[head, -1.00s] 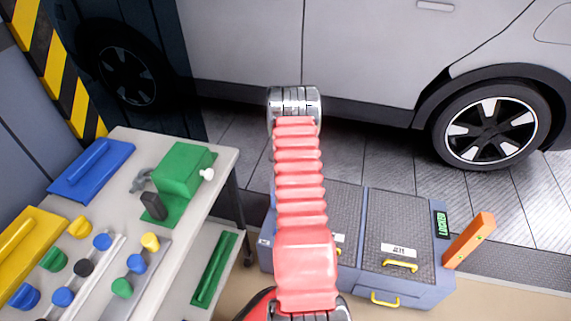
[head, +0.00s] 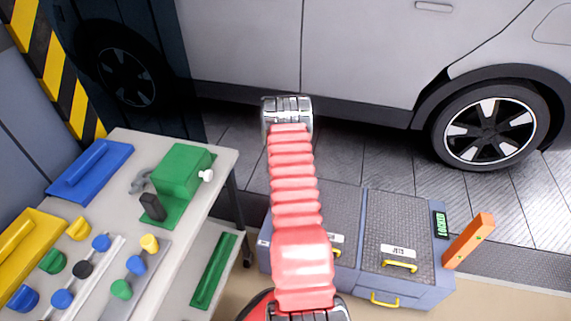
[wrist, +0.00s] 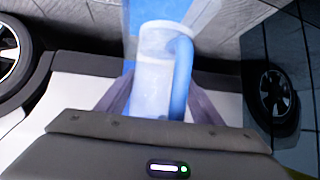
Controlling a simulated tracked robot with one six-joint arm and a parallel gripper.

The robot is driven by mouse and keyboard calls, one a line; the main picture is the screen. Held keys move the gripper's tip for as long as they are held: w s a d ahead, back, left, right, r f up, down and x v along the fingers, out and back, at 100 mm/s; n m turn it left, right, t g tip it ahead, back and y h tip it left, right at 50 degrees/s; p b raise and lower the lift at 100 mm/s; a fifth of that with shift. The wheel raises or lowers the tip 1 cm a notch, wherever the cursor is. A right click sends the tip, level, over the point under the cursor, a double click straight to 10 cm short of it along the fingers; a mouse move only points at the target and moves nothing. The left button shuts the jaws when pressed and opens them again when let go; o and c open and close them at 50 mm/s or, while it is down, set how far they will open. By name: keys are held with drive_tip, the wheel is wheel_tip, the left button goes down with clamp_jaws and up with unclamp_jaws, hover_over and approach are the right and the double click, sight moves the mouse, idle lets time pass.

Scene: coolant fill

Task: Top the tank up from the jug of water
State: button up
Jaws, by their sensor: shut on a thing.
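In the wrist view, a translucent pale-blue jug (wrist: 153,88) with a blue side handle (wrist: 181,78) sits between the two fingers of my gripper (wrist: 157,98). The gripper is shut on the jug. The jug's lower part is hidden behind the gripper body. In the head view, the red ribbed arm (head: 295,195) hides the gripper and jug. I cannot make out the tank for certain in either view. A flat bright-blue surface (wrist: 129,72) shows behind the jug, and I cannot tell what it is.
A grey-blue floor cabinet (head: 405,293) with dark lids and yellow handles stands beyond my arm, an orange post (head: 468,241) at its right. A workbench (head: 217,160) with a green vise (head: 180,172) and coloured knobs is at left. A silver car (head: 350,50) fills the back.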

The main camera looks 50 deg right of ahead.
drive_tip(key=shift+w+d+f+t+h, duration=0.2)
drive_tip(key=shift+d+t+h, duration=0.1)
drive_tip(key=shift+h, duration=0.25)
drive_tip(key=shift+w+d+f+t+h, duration=0.1)
drive_tip(key=shift+d+f+t+h, duration=0.15)
drive_tip(key=shift+h, duration=0.3)
drive_tip(key=shift+r, duration=2.2)
drive_tip(key=shift+s, duration=0.1)
